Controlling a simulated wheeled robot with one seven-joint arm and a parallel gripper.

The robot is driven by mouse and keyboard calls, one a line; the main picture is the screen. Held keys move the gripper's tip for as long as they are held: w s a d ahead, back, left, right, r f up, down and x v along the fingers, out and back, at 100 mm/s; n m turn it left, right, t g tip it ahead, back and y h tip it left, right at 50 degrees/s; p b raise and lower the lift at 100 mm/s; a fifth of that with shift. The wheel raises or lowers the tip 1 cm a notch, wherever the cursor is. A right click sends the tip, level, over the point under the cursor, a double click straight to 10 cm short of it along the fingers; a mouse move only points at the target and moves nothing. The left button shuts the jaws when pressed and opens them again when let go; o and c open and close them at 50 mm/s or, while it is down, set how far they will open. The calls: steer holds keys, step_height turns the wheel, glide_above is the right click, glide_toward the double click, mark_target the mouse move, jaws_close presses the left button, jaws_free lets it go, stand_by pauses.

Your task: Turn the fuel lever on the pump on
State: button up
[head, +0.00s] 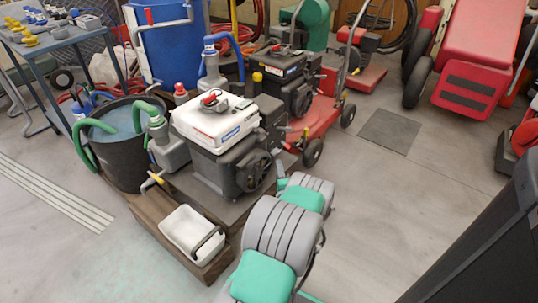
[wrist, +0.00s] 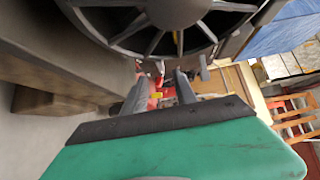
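The pump (head: 225,155) stands on a dark platform in the head view. It has a white fuel tank with a red cap, a black engine with a round slotted cover, and a grey housing with green hoses. The slotted cover (wrist: 170,20) is close in the wrist view, filling the top. My gripper (wrist: 162,84) has two dark fingers spread apart with nothing between them, just below the cover in that picture. I cannot make out the fuel lever in either view. In the head view my grey and green arm reaches the engine's right side and hides the gripper.
A black bucket of water (head: 118,150) stands left of the pump. A white tray (head: 192,233) lies in front on the wooden base. A red wheeled machine (head: 310,120) with a similar engine stands close behind. Floor at the right is clear around a dark mat (head: 390,131).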

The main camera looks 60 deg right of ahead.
mark_target(275, 155)
steer(key=b+x, duration=0.2)
steer(key=x, duration=0.5)
steer(key=shift+a+f, duration=0.1)
steer(key=shift+f, duration=0.05)
steer(key=shift+w+d, duration=0.25)
steer(key=shift+d, duration=0.1)
jaws_close()
